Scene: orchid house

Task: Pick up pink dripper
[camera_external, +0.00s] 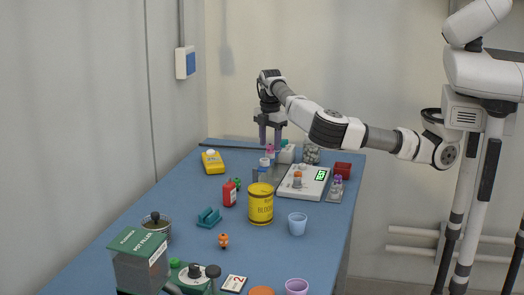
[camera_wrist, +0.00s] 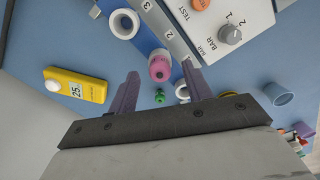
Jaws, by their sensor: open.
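The pink dripper (camera_external: 270,149) stands near the far end of the blue table, just below my gripper (camera_external: 270,139). In the wrist view the pink dripper (camera_wrist: 160,70) shows a pink top with a dark centre and a whitish part behind it, beside a grey numbered strip (camera_wrist: 176,42). My gripper (camera_wrist: 160,72) has its two purple fingers apart, one on each side of the dripper in this view. I see no contact between fingers and dripper. The dripper's lower part is largely hidden.
White rings (camera_wrist: 124,23) sit near the dripper. A white device with a green display (camera_external: 303,183) stands to its right.

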